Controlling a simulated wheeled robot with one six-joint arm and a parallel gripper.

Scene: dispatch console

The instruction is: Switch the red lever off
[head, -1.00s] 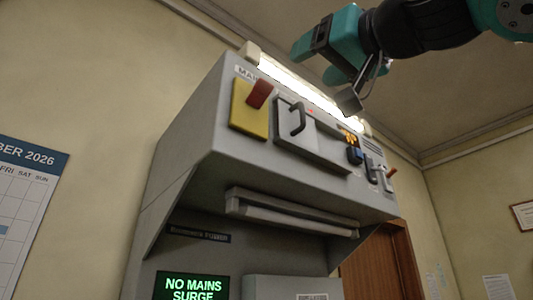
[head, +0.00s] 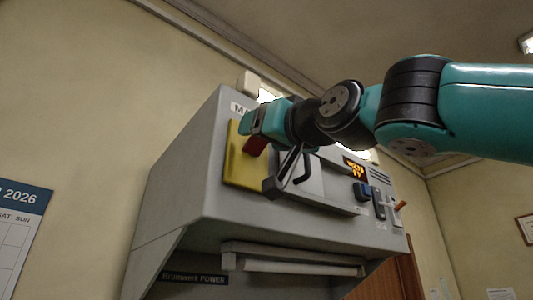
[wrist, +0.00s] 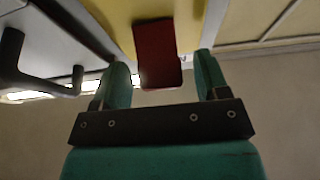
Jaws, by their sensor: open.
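The red lever (head: 254,146) is mounted on a yellow plate (head: 246,172) at the left of the console's sloping face. In the wrist view the red lever (wrist: 157,52) hangs down from the yellow plate, between my two teal fingers and apart from both. My gripper (wrist: 160,78) is open around the lever and holds nothing. In the head view my gripper (head: 250,125) is at the upper part of the yellow plate and hides part of the lever.
A dark handle (head: 303,168) on a grey panel stands just right of the plate; it also shows in the wrist view (wrist: 30,75). Further right are an orange display (head: 355,168), a blue switch (head: 362,191) and an orange-tipped lever (head: 399,206). A rail (head: 295,262) runs below.

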